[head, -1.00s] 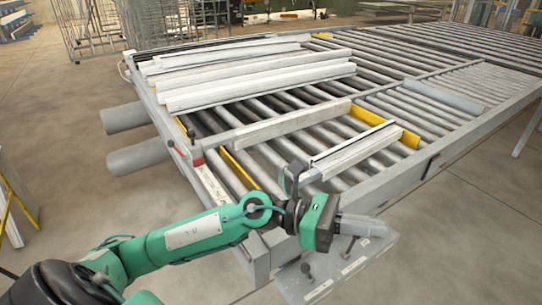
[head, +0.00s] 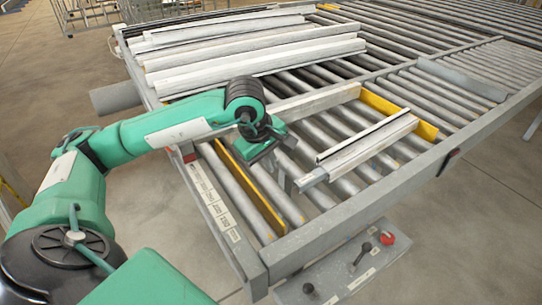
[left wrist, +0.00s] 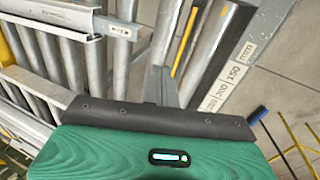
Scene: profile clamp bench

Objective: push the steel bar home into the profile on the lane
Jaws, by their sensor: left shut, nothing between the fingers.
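The pale profile (head: 370,142) lies on the lane's rollers, at an angle, in the right middle of the head view. The grey steel bar (head: 313,179) sticks out of its near left end by a short length; the rest is hidden inside. In the left wrist view the profile (left wrist: 50,14) is at top left and the bar's end (left wrist: 120,29) points right. My left gripper (head: 286,184) is shut and empty, fingers down over the rollers, just left of the bar's end. In the left wrist view its fingers (left wrist: 160,82) look apart from the bar. My right gripper is not in view.
A grey crossbar (head: 305,103) lies behind the profile, with a yellow stop (head: 425,130) at its far end. A yellow strip (head: 250,185) runs left of my gripper. Several pale profiles (head: 250,60) lie at the back. A red knob (head: 387,238) is on the front panel.

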